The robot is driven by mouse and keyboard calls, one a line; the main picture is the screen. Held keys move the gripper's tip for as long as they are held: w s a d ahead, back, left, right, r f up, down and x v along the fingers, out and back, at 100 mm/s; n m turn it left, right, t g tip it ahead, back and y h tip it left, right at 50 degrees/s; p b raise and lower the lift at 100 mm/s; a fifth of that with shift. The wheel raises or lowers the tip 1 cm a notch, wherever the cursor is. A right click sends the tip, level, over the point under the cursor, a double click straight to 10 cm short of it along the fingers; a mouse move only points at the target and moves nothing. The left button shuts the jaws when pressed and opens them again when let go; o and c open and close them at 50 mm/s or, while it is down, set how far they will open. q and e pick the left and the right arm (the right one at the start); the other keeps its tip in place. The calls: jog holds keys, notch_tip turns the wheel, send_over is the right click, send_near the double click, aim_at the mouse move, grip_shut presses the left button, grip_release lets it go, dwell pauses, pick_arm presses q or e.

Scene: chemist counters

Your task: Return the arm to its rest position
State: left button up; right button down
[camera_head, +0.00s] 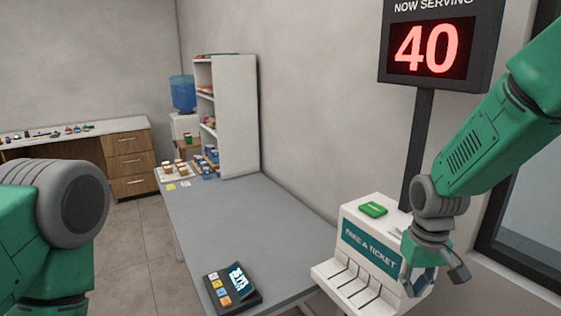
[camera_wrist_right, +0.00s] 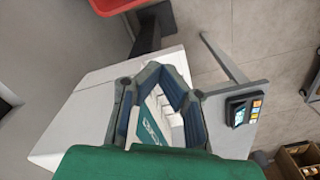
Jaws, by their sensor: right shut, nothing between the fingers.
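My right arm (camera_head: 470,145), green and grey, comes in from the right in the head view. Its gripper (camera_head: 430,275) hangs in front of the right end of the ticket dispenser, with nothing seen in it. In the right wrist view the gripper (camera_wrist_right: 165,75) has its fingertips close together, with the white and teal ticket dispenser (camera_wrist_right: 152,125) showing between the finger links. The dispenser (camera_head: 345,270) reads "TAKE A TICKET". Whether the gripper touches it I cannot tell. My left arm (camera_head: 45,235) shows at the left edge; its gripper is out of view.
A grey counter (camera_head: 260,220) carries a card terminal (camera_head: 232,288) at its front. A dark post (camera_head: 418,140) holds the sign (camera_head: 430,45) showing 40. A white shelf (camera_head: 238,115) stands at the counter's far end. The counter's middle is clear.

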jog(key=s+f+b, duration=0.4)
jog(key=s+f, duration=0.2)
jog(key=f, duration=0.6)
jog(key=s+f+b, duration=0.4)
jog(key=s+f, duration=0.3)
jog(key=f, duration=0.5)
jog(key=s+f+b, duration=0.7)
jog(key=s+f, duration=0.7)
jog(key=s, duration=0.3)
jog(key=shift+s+t, duration=0.3)
jog(key=shift+s, duration=0.05)
jog(key=shift+d+f, duration=0.1)
jog(key=shift+d, duration=0.25)
jog(key=shift+a, duration=0.15)
